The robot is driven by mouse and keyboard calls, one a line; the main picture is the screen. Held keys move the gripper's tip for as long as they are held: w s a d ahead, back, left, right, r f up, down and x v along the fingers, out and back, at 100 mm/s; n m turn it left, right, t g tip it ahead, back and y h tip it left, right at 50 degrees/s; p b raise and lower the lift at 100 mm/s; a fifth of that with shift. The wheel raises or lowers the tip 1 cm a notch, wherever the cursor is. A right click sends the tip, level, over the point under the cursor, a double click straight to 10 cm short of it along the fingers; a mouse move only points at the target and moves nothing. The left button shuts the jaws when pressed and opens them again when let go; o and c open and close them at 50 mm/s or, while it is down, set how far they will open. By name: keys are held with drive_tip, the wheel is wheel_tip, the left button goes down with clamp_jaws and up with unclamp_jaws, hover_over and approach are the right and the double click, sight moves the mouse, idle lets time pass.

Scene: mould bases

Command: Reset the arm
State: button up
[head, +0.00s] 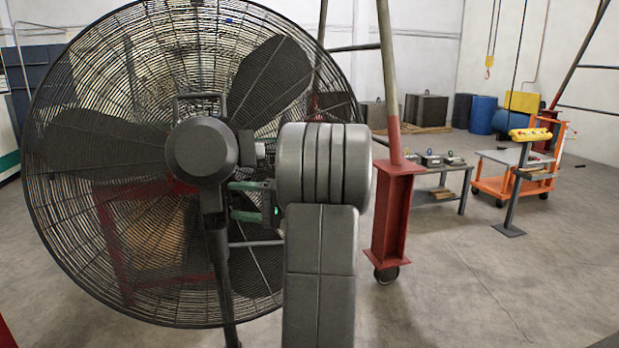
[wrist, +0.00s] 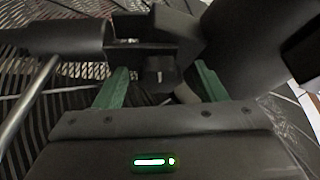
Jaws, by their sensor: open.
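My gripper (head: 238,200) shows in the middle of the head view, in front of the large black pedestal fan (head: 72,210). Its two green fingers point left, one above the other, toward the fan's post below the motor housing. In the wrist view my gripper (wrist: 160,74) is open, with the green fingers well apart. Dark fan parts (wrist: 155,48) lie beyond and between the fingertips; I cannot tell whether they touch. My grey arm hides part of the fan's right side and some of the gripper.
A red gantry leg (head: 392,215) on a caster stands just right of my arm. A grey bench (head: 440,172) with metal blocks and an orange cart (head: 490,185) stand farther right. Blue drums (head: 482,113) are at the back. The floor at front right is clear.

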drive_tip(key=shift+r+m+h+p, duration=0.25)
drive_tip(key=shift+m+p, duration=0.45)
drive_tip(key=shift+p, duration=1.2)
drive_tip(key=shift+r+m+h+p, duration=0.2)
drive_tip(key=shift+m+p, duration=0.5)
drive_tip(key=shift+p, duration=1.15)
drive_tip(key=d+b, duration=0.6)
drive_tip(key=d, duration=0.7)
drive_tip(key=shift+s+d+f, duration=0.15)
drive_tip(key=shift+s+f, duration=0.15)
drive_tip(key=shift+s, duration=0.15)
drive_tip(key=shift+r, duration=0.1)
